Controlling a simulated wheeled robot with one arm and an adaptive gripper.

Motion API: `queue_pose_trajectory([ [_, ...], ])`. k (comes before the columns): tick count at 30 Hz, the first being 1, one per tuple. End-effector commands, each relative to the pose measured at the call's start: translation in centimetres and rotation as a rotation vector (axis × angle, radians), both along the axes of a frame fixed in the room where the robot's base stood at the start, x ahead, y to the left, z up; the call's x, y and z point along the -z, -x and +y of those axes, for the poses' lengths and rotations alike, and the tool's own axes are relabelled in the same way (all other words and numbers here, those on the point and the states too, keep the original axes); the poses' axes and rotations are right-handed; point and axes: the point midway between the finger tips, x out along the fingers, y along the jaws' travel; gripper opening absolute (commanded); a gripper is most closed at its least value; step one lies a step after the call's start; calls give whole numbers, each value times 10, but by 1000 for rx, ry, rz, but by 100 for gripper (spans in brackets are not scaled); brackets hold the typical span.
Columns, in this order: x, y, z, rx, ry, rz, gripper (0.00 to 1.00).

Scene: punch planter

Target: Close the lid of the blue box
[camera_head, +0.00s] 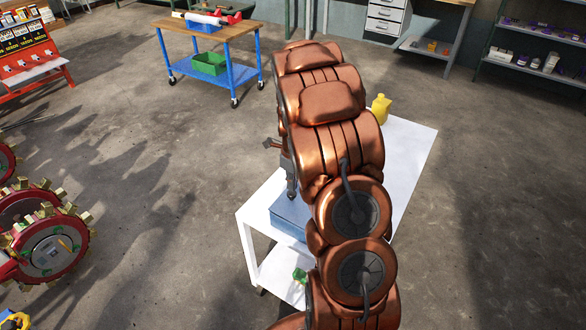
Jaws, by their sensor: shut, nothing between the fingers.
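The blue box (288,217) stands on a white table (408,150), left of my copper-coloured arm. Only its left part shows; my arm hides the rest. I cannot tell from this view how its lid stands. My gripper (291,192) points down just above the far left part of the box, with its fingers together and nothing seen in them. I cannot tell whether it touches the box.
A yellow bottle (380,108) stands at the table's far end, right of my arm. A small green object (300,275) lies on the lower shelf. A blue wheeled cart (212,70) stands behind on the left. Red machinery (45,250) is at the left. Open floor surrounds the table.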

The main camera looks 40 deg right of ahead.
Motion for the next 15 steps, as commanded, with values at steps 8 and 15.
queue_pose_trajectory([
  [8, 15, 1, 1, 0, -2, 2, 0],
  [15, 16, 0, 1, 0, 0, 0, 0],
])
